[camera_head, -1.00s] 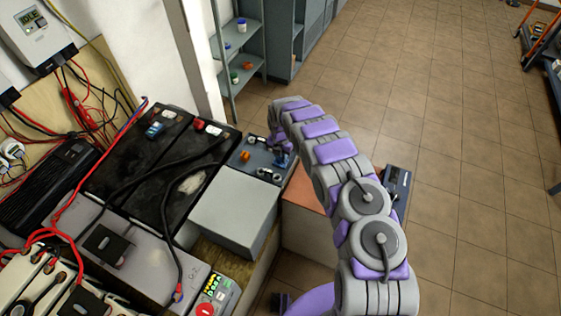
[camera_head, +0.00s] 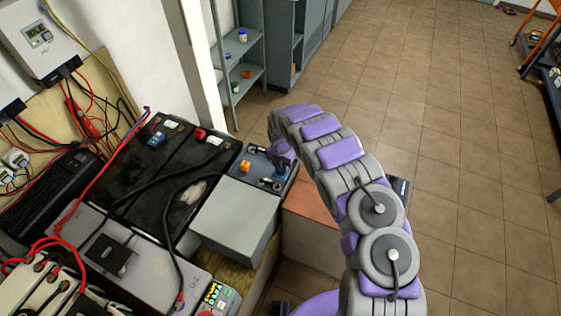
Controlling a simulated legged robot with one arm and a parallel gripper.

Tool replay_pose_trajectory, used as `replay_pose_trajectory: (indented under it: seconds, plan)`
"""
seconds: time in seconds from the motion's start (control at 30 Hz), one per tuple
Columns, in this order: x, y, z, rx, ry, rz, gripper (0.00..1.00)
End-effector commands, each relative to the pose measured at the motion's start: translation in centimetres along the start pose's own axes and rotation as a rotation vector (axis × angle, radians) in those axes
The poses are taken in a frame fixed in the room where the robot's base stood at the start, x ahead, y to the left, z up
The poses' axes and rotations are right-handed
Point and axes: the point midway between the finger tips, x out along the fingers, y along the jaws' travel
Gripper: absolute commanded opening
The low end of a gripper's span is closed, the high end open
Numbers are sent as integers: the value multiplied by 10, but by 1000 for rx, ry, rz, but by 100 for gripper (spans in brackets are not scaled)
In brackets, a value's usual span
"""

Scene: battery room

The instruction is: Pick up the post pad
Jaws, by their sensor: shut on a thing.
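My gripper (camera_head: 281,169) is at the blue-grey tray (camera_head: 236,170), low over its right part, with dark blue fingers. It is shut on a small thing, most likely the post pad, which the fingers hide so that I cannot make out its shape. On the tray, an orange piece (camera_head: 245,166) lies left of my gripper, and small dark and metallic pieces (camera_head: 264,183) lie just below it. I cannot tell whether the held thing touches the tray.
A grey box (camera_head: 235,215) stands right in front of the tray. Large black batteries (camera_head: 180,185) with cables lie to the left. A shelf (camera_head: 235,75) with small jars stands behind. The tiled floor (camera_head: 450,130) on the right is mostly open.

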Motion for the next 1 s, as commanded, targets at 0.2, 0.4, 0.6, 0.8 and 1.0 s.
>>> replay_pose_trajectory:
  seconds: [0.2,0.4,0.6,0.8,1.0]
  plan:
    - [-3,-12,-22,-2,2,-5,0]
    - [-6,-24,-45,0,1,-5,0]
    - [-10,-38,-72,0,3,-5,0]
    - [-11,-50,-94,0,5,-6,0]
    - [-11,-56,-106,0,2,-2,0]
